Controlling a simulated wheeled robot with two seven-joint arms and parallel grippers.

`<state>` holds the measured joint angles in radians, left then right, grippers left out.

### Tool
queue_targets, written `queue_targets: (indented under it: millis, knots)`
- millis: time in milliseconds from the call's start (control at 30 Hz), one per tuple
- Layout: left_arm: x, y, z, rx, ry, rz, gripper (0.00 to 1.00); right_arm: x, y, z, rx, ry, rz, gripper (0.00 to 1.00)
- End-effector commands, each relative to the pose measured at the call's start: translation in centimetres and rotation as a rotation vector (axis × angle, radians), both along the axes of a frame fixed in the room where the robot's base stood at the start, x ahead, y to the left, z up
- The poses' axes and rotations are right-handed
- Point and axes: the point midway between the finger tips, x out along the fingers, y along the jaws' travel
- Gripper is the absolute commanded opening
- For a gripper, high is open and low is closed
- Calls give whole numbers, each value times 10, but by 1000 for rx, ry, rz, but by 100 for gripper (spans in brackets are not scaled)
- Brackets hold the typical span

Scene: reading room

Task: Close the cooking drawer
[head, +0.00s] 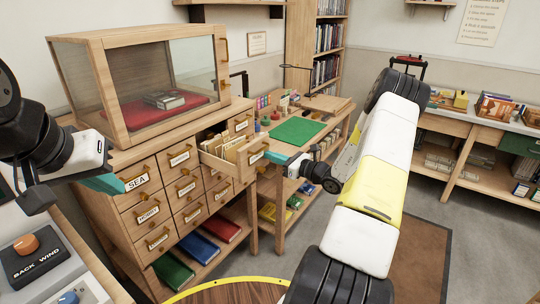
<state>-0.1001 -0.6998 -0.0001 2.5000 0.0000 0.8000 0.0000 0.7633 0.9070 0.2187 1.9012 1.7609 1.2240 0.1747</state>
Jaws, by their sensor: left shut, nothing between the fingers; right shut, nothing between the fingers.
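One card drawer (236,152) of the wooden cabinet is pulled out at the upper right, with upright cards showing inside. The label on its front is too small to read, so I cannot confirm it is the cooking drawer. Its front has a brass-coloured pull. My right gripper (295,167) is shut and empty, just right of the drawer's front; I cannot tell whether it touches. My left gripper (106,183) is shut and empty, with teal fingertips by the drawer labelled SEA (138,182) at the cabinet's left.
The other cabinet drawers (186,188) look shut. A glass-fronted case (160,85) stands on the cabinet. A table with a green mat (298,131) stands close right of the open drawer. A round table (235,293) is in front. A console (42,262) is at lower left.

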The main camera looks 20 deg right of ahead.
Motion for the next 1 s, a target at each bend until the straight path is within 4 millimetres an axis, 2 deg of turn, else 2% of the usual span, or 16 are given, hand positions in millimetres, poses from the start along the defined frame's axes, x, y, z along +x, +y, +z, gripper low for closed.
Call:
queue_targets:
  millis: [300,600,800,1000]
  knots:
    - [0,0,0,0,0,0,0,70,57,0,1,-2,4,0]
    - [0,0,0,0,0,0,0,128,101,0,0,-2,2,0]
    - [0,0,0,0,0,0,0,153,121,0,1,-1,2,0]
    - [0,0,0,0,0,0,0,166,130,0,-1,-1,1,0]
